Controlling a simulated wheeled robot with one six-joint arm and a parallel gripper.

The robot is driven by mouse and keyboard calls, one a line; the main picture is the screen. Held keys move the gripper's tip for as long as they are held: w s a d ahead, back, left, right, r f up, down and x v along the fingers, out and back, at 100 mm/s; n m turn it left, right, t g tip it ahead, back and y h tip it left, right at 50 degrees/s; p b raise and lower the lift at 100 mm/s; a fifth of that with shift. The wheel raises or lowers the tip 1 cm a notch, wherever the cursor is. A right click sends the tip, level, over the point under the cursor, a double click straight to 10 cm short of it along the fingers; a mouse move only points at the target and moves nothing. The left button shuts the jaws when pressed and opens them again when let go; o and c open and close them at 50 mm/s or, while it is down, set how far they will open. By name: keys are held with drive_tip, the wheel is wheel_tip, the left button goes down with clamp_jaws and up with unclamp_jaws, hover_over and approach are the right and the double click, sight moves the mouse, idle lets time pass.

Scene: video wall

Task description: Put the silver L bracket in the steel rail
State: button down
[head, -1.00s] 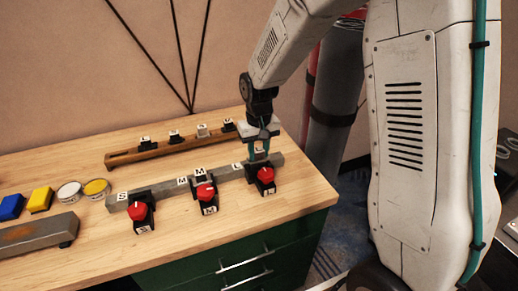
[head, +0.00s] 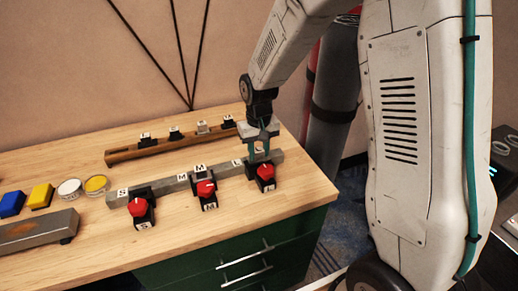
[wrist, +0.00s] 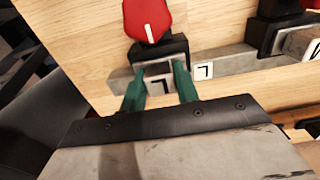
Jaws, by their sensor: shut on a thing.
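The steel rail (head: 165,187) is a long grey bar lying across the wooden table, with lettered tiles and black clamps with red knobs along it. My gripper (head: 259,163) is over its right end, pointing down. In the wrist view my gripper's green fingers (wrist: 160,92) are shut on the silver L bracket (wrist: 158,78), a grey piece with an L tag. The bracket is at the rail, beside the L tile (wrist: 204,71) and in front of a red knob (wrist: 147,20). Its underside is hidden, so I cannot tell whether it is fully seated.
A brown rail (head: 160,150) behind holds several small lettered pieces. Blue (head: 11,204) and yellow blocks (head: 41,196), two round tins (head: 96,184) and a grey bar (head: 40,232) are at the left. The table's right edge is close to my gripper.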

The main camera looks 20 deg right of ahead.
drive_tip(key=shift+f, duration=0.4)
drive_tip(key=shift+c, duration=2.4)
unclamp_jaws()
drive_tip(key=shift+r, duration=3.45)
